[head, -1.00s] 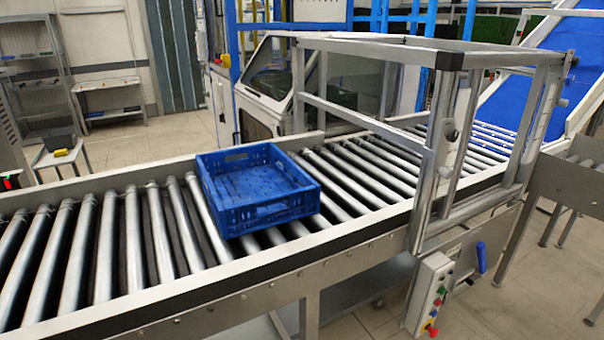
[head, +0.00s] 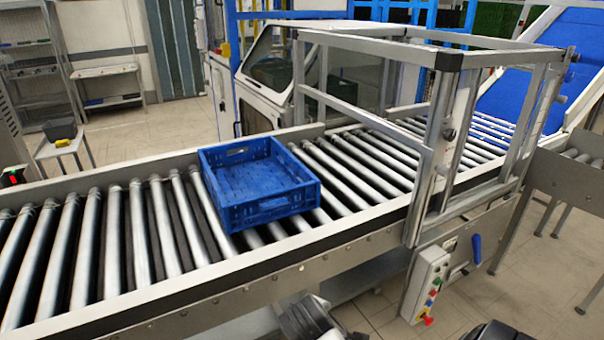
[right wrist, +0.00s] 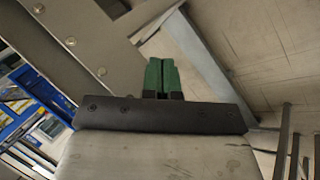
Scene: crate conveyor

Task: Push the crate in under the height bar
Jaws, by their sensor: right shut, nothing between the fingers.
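The blue plastic crate (head: 272,210) is empty and sits upright on the roller conveyor, near the middle of the head view. The metal frame with the height bar (head: 380,48) stands over the conveyor to the right of the crate. A clear stretch of rollers lies between them. My right gripper (right wrist: 161,75) shows in the right wrist view with its green fingers together and nothing between them. It is away from the crate, low beside a grey metal side. Dark parts of my arms show at the bottom edge of the head view; no left fingers are visible.
Side rails edge the conveyor (head: 285,270). A control box with coloured buttons (head: 428,285) hangs below the frame. A blue belt incline (head: 520,85) rises at the far right. A small table with a dark bin (head: 60,131) stands at the left.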

